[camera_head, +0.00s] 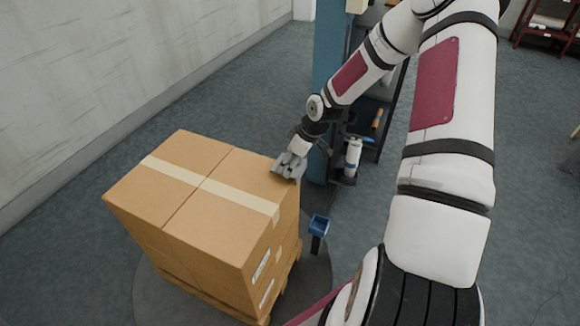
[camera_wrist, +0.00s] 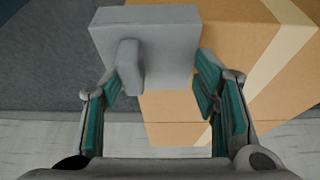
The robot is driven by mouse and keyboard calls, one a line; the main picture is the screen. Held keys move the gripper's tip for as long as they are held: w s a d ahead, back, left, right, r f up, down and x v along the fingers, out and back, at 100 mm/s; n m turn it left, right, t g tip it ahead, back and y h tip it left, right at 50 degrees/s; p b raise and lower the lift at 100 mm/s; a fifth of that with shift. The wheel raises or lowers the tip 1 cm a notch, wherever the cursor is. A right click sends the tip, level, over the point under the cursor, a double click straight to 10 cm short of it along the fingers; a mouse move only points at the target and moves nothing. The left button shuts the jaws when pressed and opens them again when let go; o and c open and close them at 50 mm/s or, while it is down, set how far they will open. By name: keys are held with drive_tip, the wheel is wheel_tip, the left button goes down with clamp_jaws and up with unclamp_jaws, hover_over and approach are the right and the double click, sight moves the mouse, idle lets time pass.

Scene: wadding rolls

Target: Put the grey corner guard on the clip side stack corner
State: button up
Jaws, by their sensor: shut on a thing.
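The grey corner guard (camera_wrist: 168,38) is a plain grey angled piece with a raised grip tab, seen in the wrist view. My gripper (camera_wrist: 160,78) is shut on it, with green-padded fingers on either side. In the head view the guard (camera_head: 287,167) is at the far right top corner of the carton stack (camera_head: 215,215). The stack's cardboard (camera_wrist: 240,50) lies directly behind the guard in the wrist view. I cannot tell whether the guard touches the corner. No clip can be made out.
The stack has pale tape across its top and stands on a wooden pallet (camera_head: 285,285) on a round plate (camera_head: 150,285). A small blue bin (camera_head: 319,224) on a post stands close to its right. A blue column (camera_head: 328,75) rises behind my gripper.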

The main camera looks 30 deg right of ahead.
wheel_tip(320, 180, down, 2)
drive_tip(key=shift+f, duration=0.1)
drive_tip(key=o, duration=1.2)
